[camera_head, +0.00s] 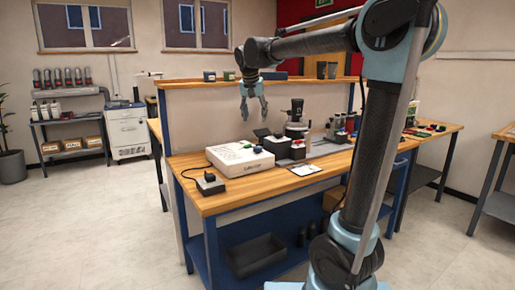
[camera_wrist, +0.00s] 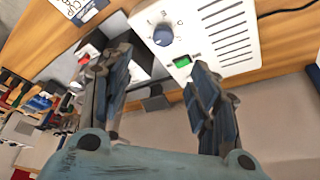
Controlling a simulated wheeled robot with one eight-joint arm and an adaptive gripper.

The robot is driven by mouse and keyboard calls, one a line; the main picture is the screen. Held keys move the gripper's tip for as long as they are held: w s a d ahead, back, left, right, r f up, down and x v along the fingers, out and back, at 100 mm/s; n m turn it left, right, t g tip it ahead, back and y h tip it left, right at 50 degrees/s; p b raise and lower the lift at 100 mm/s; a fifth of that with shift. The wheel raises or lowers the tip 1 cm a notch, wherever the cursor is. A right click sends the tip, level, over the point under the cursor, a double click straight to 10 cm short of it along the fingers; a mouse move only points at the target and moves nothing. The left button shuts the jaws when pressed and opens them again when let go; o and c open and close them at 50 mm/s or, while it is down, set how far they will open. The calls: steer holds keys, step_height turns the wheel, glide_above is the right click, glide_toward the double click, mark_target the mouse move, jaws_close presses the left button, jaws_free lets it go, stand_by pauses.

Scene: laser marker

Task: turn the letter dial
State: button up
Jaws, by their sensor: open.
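The letter dial (camera_head: 257,149) is a small blue knob on the white box (camera_head: 231,162) on the wooden workbench. In the wrist view the dial (camera_wrist: 163,35) is a round blue-grey knob with small letters around it, at the top centre. A green-lit rectangle (camera_wrist: 182,61) sits beside it on the white panel. My gripper (camera_head: 254,117) is open and empty, hanging in the air above the box in the head view. In the wrist view my gripper (camera_wrist: 160,62) has its two fingers spread wide, with the dial beyond the gap, apart from both fingertips.
A black device with a grey cap (camera_head: 208,184) stands left of the box, with a cable. A dark open-lidded box (camera_head: 275,146) and a black upright instrument (camera_head: 297,115) stand to its right. A white sheet (camera_head: 304,170) lies near the front edge. A shelf (camera_head: 210,83) runs behind.

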glide_toward(257, 147)
steer(key=x, duration=0.9)
steer(key=shift+w+d+r, duration=0.1)
steer(key=shift+w, duration=0.1)
steer(key=c, duration=1)
